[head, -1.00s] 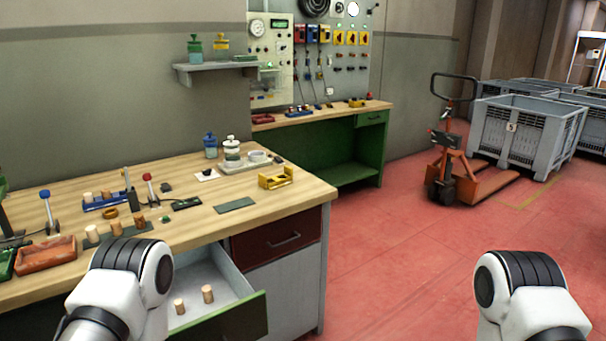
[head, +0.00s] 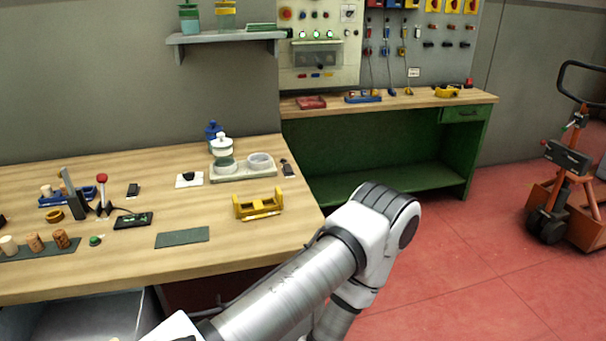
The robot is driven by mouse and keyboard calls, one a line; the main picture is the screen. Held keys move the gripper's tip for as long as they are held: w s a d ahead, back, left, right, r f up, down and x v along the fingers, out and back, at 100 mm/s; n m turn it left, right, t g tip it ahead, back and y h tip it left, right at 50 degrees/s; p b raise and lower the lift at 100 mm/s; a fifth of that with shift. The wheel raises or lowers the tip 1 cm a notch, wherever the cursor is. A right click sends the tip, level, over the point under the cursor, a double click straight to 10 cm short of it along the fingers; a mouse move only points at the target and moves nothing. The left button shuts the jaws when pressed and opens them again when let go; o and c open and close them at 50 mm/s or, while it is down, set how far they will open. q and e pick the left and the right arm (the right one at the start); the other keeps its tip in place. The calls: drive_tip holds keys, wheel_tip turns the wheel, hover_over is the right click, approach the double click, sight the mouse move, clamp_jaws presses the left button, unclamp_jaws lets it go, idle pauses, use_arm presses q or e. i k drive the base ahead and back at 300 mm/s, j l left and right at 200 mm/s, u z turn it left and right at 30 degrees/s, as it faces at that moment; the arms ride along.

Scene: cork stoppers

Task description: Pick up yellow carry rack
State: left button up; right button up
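The yellow carry rack (head: 240,209) stands upright on the right part of the wooden workbench (head: 225,255), near its right edge. It has raised ends and an open middle, and looks empty. A thin, pale yellow stick-like piece lies along its front. One of my arms crosses the lower middle of the head view, and its elbow is to the right of the rack, beyond the bench corner. Neither of my grippers shows, so their opening is hidden.
A dark green mat (head: 182,237) lies left of the rack. A grey tray (head: 243,173) with a white-lidded jar (head: 222,150) stands behind it. Corks (head: 34,242) stand at far left. An open drawer (head: 85,318) is below. A green bench (head: 385,150) and orange pallet truck (head: 565,185) stand beyond.

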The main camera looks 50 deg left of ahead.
sight(256, 210)
drive_tip(key=i+u, duration=0.4)
drive_tip(key=i+l+u, duration=0.3)
drive_tip(key=i+u, duration=0.15)
drive_tip(key=i, duration=0.15)
drive_tip(key=i+l+u, duration=0.4)
drive_tip(key=i, duration=0.05)
